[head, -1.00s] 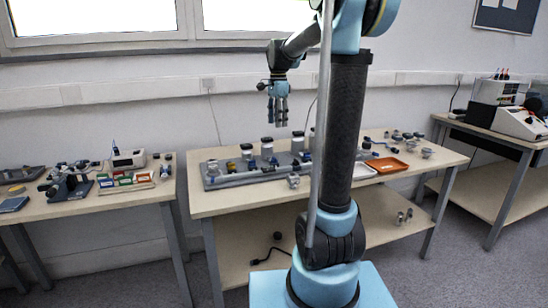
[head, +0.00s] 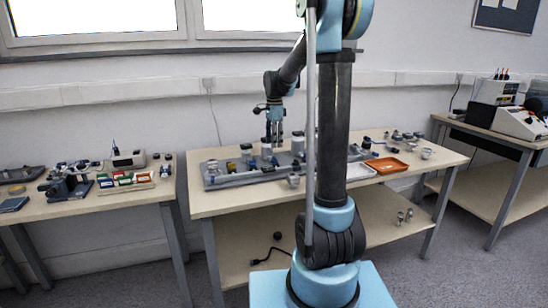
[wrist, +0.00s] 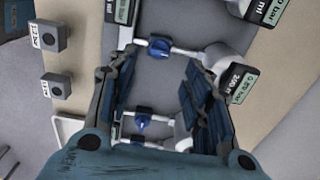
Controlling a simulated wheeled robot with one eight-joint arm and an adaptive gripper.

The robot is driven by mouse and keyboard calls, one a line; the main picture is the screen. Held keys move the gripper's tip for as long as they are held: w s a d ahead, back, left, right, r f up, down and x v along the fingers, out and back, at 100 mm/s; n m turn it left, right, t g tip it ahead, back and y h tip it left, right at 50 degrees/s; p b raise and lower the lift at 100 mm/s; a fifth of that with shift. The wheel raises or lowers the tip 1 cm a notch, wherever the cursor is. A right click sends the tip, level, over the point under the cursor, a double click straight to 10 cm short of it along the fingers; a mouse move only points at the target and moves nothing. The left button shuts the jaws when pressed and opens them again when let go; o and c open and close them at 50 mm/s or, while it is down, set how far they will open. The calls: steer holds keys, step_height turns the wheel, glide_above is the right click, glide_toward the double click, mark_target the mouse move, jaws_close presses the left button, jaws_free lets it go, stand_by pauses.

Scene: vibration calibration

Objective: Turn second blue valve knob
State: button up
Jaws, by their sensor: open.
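My gripper (head: 275,142) is open and points down over the grey panel (head: 226,180) on the middle table. In the wrist view its two fingers (wrist: 161,64) are spread. One blue valve knob (wrist: 159,44) lies on a white pipe just past the fingertips, seen between them. Another blue valve knob (wrist: 142,122) shows nearer the palm in the picture, also between the fingers. Neither knob is gripped. Contact between fingers and knobs cannot be told.
White vessels (head: 298,142) stand on the panel near the gripper. Digital readouts (wrist: 242,82) are beside the right finger. An orange tray (head: 387,165) lies to the right on the table (head: 218,203).

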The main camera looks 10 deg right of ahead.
mark_target(274, 157)
step_height(274, 157, down, 7)
steer(key=shift+f, duration=0.15)
stand_by(0.4)
jaws_close()
